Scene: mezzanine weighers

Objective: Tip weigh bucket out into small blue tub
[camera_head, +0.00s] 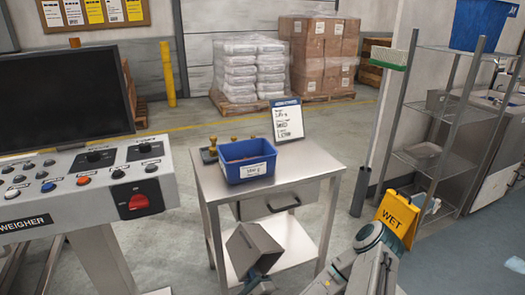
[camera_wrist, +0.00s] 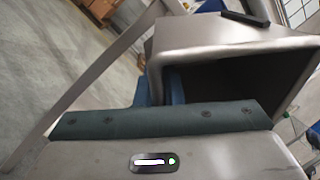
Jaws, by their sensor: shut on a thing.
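The weigh bucket (camera_head: 252,248) is a grey metal box. It is tilted in the head view, in front of the steel table and below its top. My gripper (camera_head: 257,284) is shut on it; the fingertips are largely hidden in the head view. In the wrist view the bucket (camera_wrist: 225,32) fills the upper right, its dark open mouth showing, and the blue fingers of my gripper (camera_wrist: 162,88) are against it. I cannot tell what it holds. The small blue tub (camera_head: 245,171) stands upright on the table, with a white label and reddish-brown contents.
The steel table (camera_head: 300,166) has a drawer and lower shelf. A weigher console (camera_head: 85,180) is at left, a yellow WET sign (camera_head: 396,218) and wire shelving (camera_head: 433,150) at right.

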